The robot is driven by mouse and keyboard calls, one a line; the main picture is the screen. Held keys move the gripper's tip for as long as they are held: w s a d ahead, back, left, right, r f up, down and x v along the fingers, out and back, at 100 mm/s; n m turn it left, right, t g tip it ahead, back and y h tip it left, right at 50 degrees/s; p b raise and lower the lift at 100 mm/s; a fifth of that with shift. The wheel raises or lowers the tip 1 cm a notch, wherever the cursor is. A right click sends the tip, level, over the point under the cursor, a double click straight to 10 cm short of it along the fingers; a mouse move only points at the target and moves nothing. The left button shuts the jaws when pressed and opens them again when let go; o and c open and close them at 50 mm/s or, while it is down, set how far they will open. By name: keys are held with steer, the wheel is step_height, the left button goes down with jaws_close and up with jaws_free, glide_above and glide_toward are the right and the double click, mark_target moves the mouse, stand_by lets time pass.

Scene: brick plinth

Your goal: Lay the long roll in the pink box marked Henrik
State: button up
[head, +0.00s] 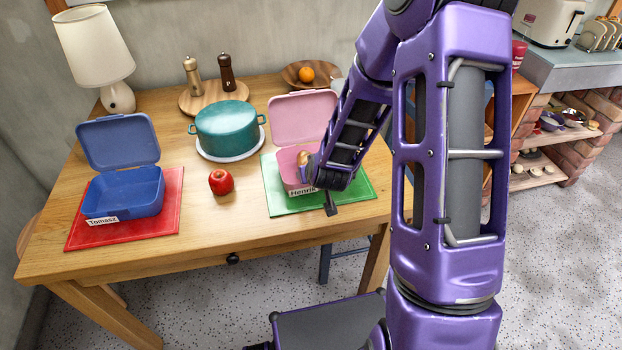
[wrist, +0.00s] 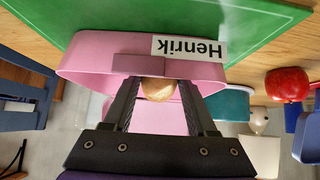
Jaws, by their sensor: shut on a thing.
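The pink box (head: 287,156) stands open on a green mat (head: 355,193), its lid (head: 302,112) raised at the back. Its front label (head: 302,191) reads Henrik; the label (wrist: 190,48) appears upside down in the wrist view. My gripper (head: 308,166) is at the box's opening, partly hidden by my own arm. The wrist view shows both fingers of my gripper (wrist: 158,92) shut on the roll (wrist: 157,89), a golden-brown loaf seen end-on. The roll (head: 303,158) is at the pink box; I cannot tell whether it touches the bottom.
An open blue box (head: 125,192) labelled Tomasz stands on a red mat (head: 165,222) at the left. A red apple (head: 221,182) and a teal pot (head: 226,128) stand between the boxes. A lamp (head: 95,55), two mills and a bowl with an orange (head: 306,74) are behind.

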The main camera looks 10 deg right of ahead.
steer(key=shift+f, duration=0.9)
steer(key=o, duration=1.3)
steer(key=shift+r, duration=0.1)
